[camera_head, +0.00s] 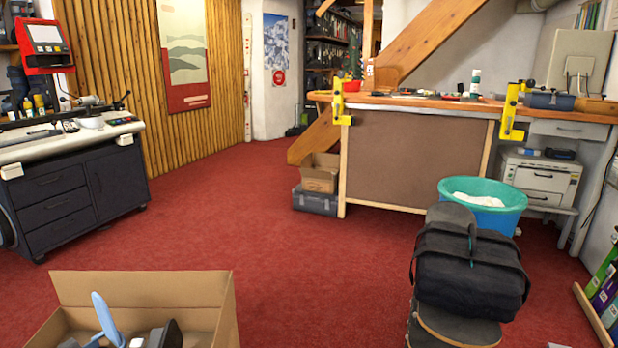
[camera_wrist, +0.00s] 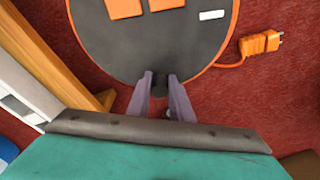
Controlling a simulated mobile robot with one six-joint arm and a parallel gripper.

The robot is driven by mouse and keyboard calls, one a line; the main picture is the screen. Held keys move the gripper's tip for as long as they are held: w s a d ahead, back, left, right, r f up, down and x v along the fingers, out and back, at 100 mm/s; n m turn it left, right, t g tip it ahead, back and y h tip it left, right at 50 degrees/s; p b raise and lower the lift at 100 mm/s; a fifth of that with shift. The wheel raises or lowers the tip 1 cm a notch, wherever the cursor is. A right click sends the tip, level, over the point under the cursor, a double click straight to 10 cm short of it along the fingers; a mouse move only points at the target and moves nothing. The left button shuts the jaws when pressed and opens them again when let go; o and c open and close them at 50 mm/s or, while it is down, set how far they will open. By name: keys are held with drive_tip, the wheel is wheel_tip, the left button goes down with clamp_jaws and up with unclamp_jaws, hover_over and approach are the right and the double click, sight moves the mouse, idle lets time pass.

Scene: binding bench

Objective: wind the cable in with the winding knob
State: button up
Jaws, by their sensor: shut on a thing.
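The cable reel (camera_wrist: 200,52) fills the upper middle of the wrist view, a dark grey round disc with an orange rim, two orange panels and a small white label. A short orange cable runs out from its right edge to an orange plug (camera_wrist: 260,43) close beside it. The dark winding knob (camera_wrist: 160,84) sits near the disc's lower edge. My gripper (camera_wrist: 161,88) is shut on the knob, one purple-grey finger on each side. The fingers hide part of the knob. Neither the reel nor my gripper shows in the head view.
Red carpet (camera_head: 270,240) leaves open floor in the middle of the head view. An open cardboard box (camera_head: 140,285) stands at the front left. A black bag (camera_head: 468,275) and a teal tub (camera_head: 507,212) stand at right, before the wooden bench (camera_head: 415,160).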

drive_tip(key=shift+w+d+f+p, duration=0.2)
drive_tip(key=shift+w+d, duration=0.25)
drive_tip(key=shift+w, duration=0.05)
drive_tip(key=shift+w+d+f+p, duration=0.15)
drive_tip(key=shift+w+d, duration=0.3)
drive_tip(key=shift+w, duration=0.05)
drive_tip(key=o, duration=1.9)
drive_tip(key=shift+a, duration=0.15)
drive_tip(key=shift+a+r, duration=0.1)
drive_tip(key=shift+r, duration=0.15)
drive_tip(key=r+p, duration=0.1)
drive_tip(key=r, duration=0.1)
drive_tip(key=r+p, duration=0.1)
drive_tip(key=r, duration=0.1)
drive_tip(key=r+p, duration=0.2)
drive_tip(key=shift+d+r, duration=0.25)
drive_tip(key=shift+r, duration=0.15)
